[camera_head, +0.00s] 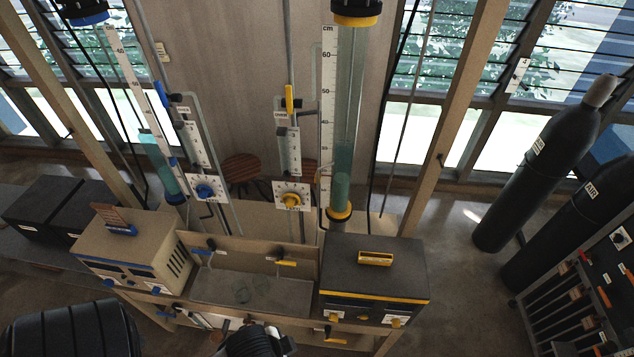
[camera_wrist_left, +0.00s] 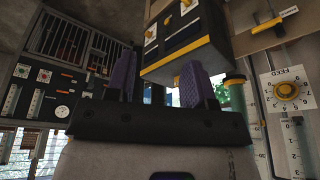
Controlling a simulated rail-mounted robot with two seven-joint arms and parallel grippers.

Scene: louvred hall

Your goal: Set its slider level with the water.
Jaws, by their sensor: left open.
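Two upright glass water columns stand on the bench in the head view. The yellow-capped column (camera_head: 343,165) has teal water in its lower part, beside a white centimetre scale (camera_head: 327,85). The blue-capped column (camera_head: 158,158) leans left in the picture, also with teal water low down, beside its own scale (camera_head: 122,62). I cannot clearly make out a slider on either scale. My left gripper (camera_wrist_left: 158,62) shows in the left wrist view with its two purple-padded fingers apart and nothing held. A yellow-trimmed box (camera_wrist_left: 185,45) shows beyond the fingers. My right gripper is not in view.
A yellow feed dial (camera_head: 291,200) and a blue dial (camera_head: 206,189) sit between the columns. A dark-topped box (camera_head: 372,275) and a beige box (camera_head: 132,248) flank a shallow bench recess (camera_head: 250,291). Black gas cylinders (camera_head: 540,165) stand at right.

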